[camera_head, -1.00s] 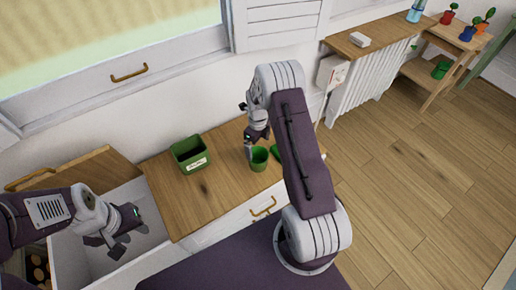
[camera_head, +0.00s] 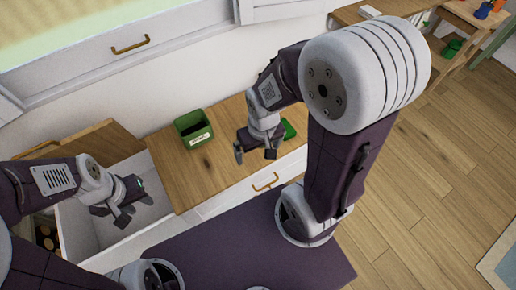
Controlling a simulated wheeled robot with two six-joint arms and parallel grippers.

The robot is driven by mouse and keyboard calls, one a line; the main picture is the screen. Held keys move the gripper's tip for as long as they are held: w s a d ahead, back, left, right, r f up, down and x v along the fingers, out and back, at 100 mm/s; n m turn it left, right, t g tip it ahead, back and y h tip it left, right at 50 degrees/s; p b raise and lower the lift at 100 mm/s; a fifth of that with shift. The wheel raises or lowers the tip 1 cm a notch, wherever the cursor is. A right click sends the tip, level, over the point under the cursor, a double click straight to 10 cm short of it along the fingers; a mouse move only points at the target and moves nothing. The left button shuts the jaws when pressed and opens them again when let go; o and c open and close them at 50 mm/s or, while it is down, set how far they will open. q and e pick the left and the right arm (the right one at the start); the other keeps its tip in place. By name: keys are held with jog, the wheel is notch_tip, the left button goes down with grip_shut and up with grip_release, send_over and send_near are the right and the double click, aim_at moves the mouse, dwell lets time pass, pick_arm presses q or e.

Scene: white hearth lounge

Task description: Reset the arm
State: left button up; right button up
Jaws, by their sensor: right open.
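My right arm comes in from the right with its elbow raised high and large in the view. My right gripper (camera_head: 254,156) points down, open and empty, in front of the wooden cabinet top (camera_head: 190,180). My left gripper (camera_head: 113,214) hangs over the open white drawer (camera_head: 80,232) at the left, its fingers apart with nothing seen between them. A green box with a white label (camera_head: 193,129) stands on the cabinet top. A small green object (camera_head: 288,130) shows just right of the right gripper. The green cup is hidden, with the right gripper and wrist across that part of the cabinet.
A window with a sill (camera_head: 110,55) runs behind the cabinet. A low wooden shelf with pots (camera_head: 478,15) stands at the far right. The wooden floor (camera_head: 430,190) on the right is clear apart from a rug corner.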

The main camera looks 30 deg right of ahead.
notch_tip(320, 180, up, 16)
jog(key=p, duration=1.6)
jog(key=shift+r, duration=0.25)
jog(key=shift+p, duration=0.3)
